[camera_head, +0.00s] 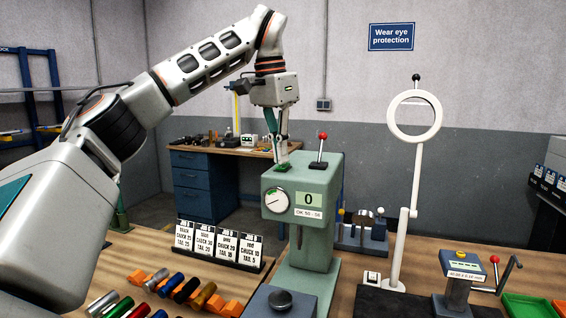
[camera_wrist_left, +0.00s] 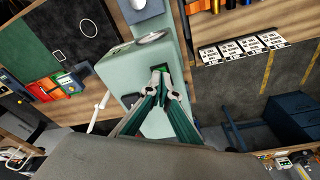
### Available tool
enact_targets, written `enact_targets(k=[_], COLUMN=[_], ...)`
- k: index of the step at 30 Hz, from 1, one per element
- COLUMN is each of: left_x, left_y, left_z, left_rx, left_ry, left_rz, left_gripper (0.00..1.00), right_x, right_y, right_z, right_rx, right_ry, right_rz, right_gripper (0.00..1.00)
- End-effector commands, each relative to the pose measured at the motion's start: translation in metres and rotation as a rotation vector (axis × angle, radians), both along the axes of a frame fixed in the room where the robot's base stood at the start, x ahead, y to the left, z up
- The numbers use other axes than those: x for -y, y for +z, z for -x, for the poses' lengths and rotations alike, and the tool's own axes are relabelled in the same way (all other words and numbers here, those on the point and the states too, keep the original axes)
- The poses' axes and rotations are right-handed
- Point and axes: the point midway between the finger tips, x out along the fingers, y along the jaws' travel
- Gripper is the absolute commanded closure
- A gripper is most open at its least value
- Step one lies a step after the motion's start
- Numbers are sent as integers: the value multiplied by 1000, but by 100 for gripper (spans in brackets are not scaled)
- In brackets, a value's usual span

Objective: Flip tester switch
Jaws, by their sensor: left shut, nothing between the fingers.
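The tester (camera_head: 322,180) is a pale green machine on the table, with a round dial, a display reading 0 and a label "OK 50-58". A lever with a red knob stands on its top. A small green switch (camera_head: 283,167) sits on the top near the left edge; it also shows in the left wrist view (camera_wrist_left: 158,67). My left gripper (camera_head: 281,158) is shut and empty, pointing down with its fingertips right at the switch. In the left wrist view the fingertips (camera_wrist_left: 161,78) partly cover the switch. I cannot tell whether they touch it. My right gripper is not in view.
A row of job cards (camera_head: 218,243) stands left of the tester, with coloured cylinders in orange holders in front. A white ring stand (camera_head: 414,180) rises to the right. A small device with a crank (camera_head: 460,270) and a green tray (camera_head: 530,306) are at the right.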

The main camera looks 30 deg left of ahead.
Motion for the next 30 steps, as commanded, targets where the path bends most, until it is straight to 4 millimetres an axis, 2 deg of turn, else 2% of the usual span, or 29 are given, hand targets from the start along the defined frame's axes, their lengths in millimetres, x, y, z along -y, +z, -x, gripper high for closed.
enact_targets(k=[1,6,15,24,30], left_x=[0,0,0,1,0], left_y=[8,19,41,58,62], left_z=[0,0,0,0,0], left_rx=[1,-1,0,0,0], left_ry=[0,0,1,0,0], left_rz=[0,0,0,-1,1], left_gripper=[100,100,100,100,100], right_x=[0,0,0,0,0], right_y=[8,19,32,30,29], right_z=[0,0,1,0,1], right_rx=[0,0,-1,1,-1], right_ry=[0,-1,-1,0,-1], right_rz=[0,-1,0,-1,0], right_gripper=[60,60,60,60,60])
